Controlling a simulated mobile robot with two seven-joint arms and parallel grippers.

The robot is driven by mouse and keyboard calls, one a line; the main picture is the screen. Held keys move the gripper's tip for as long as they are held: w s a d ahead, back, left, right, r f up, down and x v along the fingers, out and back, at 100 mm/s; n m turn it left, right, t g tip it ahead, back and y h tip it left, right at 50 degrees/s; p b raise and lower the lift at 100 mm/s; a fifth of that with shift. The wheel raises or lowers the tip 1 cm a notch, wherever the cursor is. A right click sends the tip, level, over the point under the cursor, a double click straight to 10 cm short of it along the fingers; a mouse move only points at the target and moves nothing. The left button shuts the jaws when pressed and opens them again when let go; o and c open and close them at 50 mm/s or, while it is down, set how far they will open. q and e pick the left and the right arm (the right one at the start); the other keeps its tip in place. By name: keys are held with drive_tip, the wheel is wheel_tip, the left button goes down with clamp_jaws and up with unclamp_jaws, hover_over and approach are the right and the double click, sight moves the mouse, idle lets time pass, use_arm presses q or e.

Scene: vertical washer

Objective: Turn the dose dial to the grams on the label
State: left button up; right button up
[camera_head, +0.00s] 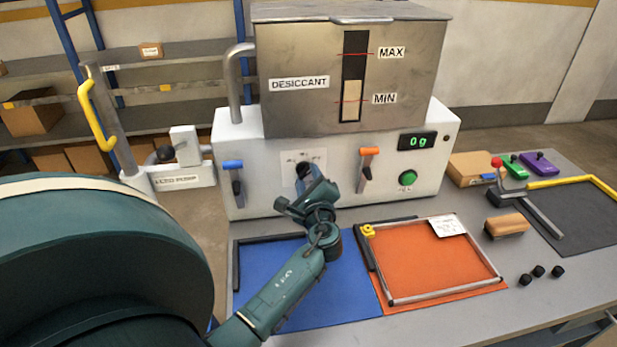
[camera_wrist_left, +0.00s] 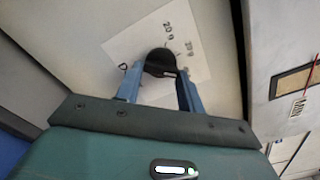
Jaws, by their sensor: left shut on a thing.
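The black dose dial (camera_head: 303,167) sits on a white scale card on the front of the white machine (camera_head: 265,195). My left gripper (camera_head: 309,180) is shut on it. In the left wrist view, the blue fingers of the left gripper (camera_wrist_left: 159,80) lie on either side of the dial (camera_wrist_left: 160,61), and printed numbers show around it. The digital display (camera_head: 417,141) reads 0g. A white label (camera_head: 447,226) lies on the orange mat's far right corner; its text is too small to read. My right gripper is not in view.
A blue-handled lever (camera_head: 233,166), an orange-handled lever (camera_head: 369,153) and a green button (camera_head: 407,177) flank the dial. Below lie a blue mat (camera_head: 345,293) and an orange mat (camera_head: 425,265) with a frame. A scoop-like tool (camera_head: 540,213) and several black knobs lie right.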

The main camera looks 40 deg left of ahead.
use_arm(q)
drive_tip(key=shift+m, duration=0.9)
drive_tip(key=o, duration=1)
drive_tip(key=b+v, duration=0.2)
drive_tip(key=v, duration=1.1)
